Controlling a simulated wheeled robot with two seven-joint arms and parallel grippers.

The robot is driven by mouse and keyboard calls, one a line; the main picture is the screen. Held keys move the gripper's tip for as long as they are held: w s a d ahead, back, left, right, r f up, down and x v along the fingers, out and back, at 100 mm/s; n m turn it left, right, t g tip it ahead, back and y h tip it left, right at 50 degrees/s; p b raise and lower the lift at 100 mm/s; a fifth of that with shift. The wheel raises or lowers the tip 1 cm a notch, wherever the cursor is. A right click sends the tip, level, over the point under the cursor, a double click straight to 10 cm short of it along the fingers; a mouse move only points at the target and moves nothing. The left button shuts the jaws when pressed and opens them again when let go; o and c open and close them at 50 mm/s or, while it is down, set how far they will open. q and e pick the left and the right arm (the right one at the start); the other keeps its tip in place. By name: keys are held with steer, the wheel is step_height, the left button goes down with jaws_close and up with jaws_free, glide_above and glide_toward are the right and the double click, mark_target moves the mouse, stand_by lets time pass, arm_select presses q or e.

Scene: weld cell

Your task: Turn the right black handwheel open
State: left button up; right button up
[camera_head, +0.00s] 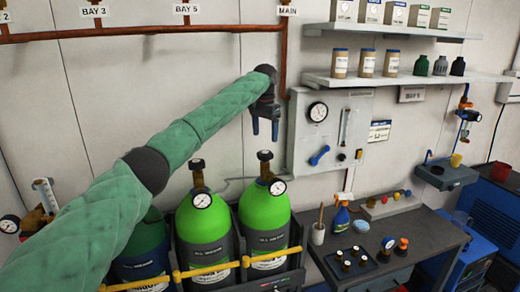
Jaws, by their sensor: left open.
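Two bright green gas cylinders stand side by side, the left one (203,232) and the right one (264,215). The right black handwheel (265,155) tops the right cylinder, with a round gauge (277,187) just below it. A similar left black handwheel (197,164) tops the other bright green cylinder. My left gripper (265,133) is open and empty, its fingers pointing down. In the picture it hangs just above the right handwheel with a small gap and does not touch it. Its exact depth over the wheel is hard to tell. My right gripper is not in view.
A yellow bar (207,270) runs across the cylinders' front. A darker green cylinder (146,240) stands left, partly behind my arm. A wall panel (324,130) with a gauge and blue lever is close right of the gripper. A dark bench (425,236) with small items stands right.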

mark_target(265, 152)
arm_select(q)
steer(key=shift+f, duration=0.3)
steer(key=shift+s+f+p, duration=0.2)
steer(key=shift+f+p, duration=0.8)
step_height(265, 152, down, 4)
steer(key=shift+w+a+r+p, duration=0.1)
steer(key=shift+w+r+p, duration=0.1)
steer(key=shift+p, duration=0.65)
steer(key=shift+f, duration=0.35)
steer(key=shift+s+f, duration=0.15)
steer(key=shift+f, duration=0.15)
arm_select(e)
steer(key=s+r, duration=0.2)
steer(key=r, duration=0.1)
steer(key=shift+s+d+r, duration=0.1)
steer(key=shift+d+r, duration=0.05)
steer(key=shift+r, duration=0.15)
arm_select(q)
steer(key=c, duration=1)
